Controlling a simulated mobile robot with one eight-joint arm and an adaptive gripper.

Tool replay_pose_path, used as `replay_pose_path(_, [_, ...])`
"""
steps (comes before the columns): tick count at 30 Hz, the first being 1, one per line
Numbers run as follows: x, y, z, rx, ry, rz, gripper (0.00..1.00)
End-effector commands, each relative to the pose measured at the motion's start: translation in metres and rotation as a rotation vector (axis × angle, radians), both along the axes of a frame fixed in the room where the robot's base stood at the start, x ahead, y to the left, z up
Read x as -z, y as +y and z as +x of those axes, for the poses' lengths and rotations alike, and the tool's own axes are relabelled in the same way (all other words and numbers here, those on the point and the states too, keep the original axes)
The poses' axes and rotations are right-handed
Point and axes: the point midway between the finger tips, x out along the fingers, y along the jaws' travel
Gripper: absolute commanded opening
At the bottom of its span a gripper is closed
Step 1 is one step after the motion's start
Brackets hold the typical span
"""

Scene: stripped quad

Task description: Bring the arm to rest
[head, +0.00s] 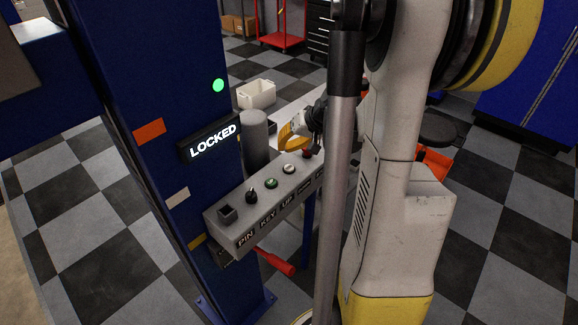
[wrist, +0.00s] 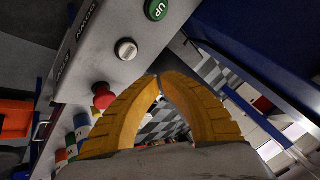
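My gripper (head: 293,141) has yellow curved fingers and is near the far end of the grey control box (head: 262,213), by the red button (head: 308,153). In the wrist view my gripper (wrist: 160,78) has its fingertips together, with only floor visible between the fingers. The red button (wrist: 103,95) and white button (wrist: 126,49) lie left of and above the fingers in that view. Whether a finger touches the box cannot be told. My arm is bent, and its pale links fill the right middle of the head view.
A blue post (head: 160,120) carries a lit LOCKED sign (head: 212,141) and a green lamp (head: 218,86). A red-handled lever (head: 275,262) sticks out below the box. A white bin (head: 257,94) and red cart (head: 283,40) are behind. Checkered floor is open at right.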

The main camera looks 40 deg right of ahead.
Motion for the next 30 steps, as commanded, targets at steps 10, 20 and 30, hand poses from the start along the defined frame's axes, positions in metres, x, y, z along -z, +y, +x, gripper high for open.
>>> replay_pose_path(10, [0.0, 0.0, 0.0, 0.0, 0.0, 0.0, 0.0])
replay_pose_path(20, [-0.001, 0.004, 0.0, -0.004, 0.002, -0.003, 0.0])
replay_pose_path(30, [-0.023, 0.138, -0.018, -0.161, 0.062, -0.154, 0.0])
